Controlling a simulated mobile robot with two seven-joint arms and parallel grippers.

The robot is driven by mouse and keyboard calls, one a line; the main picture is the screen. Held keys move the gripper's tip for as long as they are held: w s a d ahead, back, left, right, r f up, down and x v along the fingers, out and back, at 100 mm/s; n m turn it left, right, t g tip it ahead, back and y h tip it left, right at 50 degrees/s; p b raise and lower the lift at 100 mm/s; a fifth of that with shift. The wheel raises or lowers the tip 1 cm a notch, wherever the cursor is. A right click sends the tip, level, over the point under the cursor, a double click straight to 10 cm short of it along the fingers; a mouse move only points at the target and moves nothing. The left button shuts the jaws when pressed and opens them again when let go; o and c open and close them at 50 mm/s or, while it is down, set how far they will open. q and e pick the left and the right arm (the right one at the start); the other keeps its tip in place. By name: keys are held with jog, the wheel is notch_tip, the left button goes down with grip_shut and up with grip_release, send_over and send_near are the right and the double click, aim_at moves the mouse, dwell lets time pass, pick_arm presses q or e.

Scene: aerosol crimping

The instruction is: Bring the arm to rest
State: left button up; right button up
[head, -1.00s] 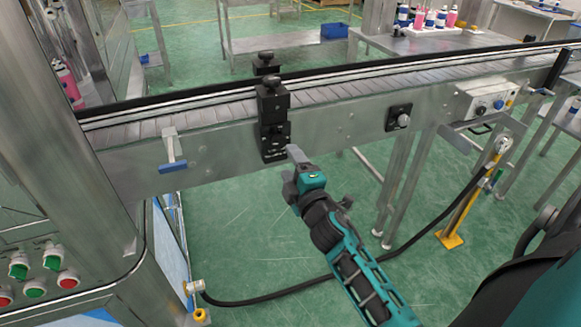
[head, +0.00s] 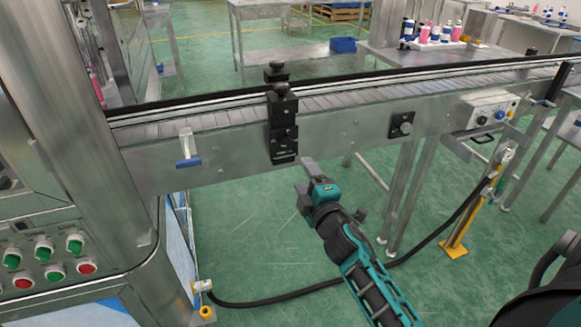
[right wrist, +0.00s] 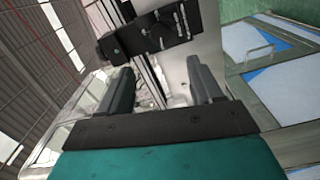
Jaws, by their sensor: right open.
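My right arm reaches up from the lower right in the head view, and its gripper (head: 306,182) is in front of and below the conveyor's near side. The gripper is open and empty, with its two grey fingers apart. In the right wrist view the two fingers (right wrist: 160,88) also stand apart with nothing between them. The black clamp block (head: 283,125) on the conveyor (head: 350,134) is just up and left of the gripper, with a gap between them. My left gripper is not in view.
A steel machine with green and red buttons (head: 45,260) stands at the left. A black cable (head: 300,292) runs along the green floor to a yellow stand (head: 458,240). A table with bottles (head: 430,42) is behind the conveyor. Open floor lies below the gripper.

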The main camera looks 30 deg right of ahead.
jog(key=s+a+f+m+g+y, duration=0.3)
jog(key=s+a+f+m, duration=0.2)
jog(key=s, duration=0.5)
jog(key=s+a+f+m+g+y, duration=0.3)
jog(key=s+a+f+m, duration=0.3)
jog(key=s+a+f, duration=0.4)
jog(key=shift+a+f+g, duration=0.15)
jog(key=shift+f+g, duration=0.1)
jog(key=shift+g, duration=0.15)
jog(key=shift+w, duration=0.1)
jog(key=shift+c, duration=0.5)
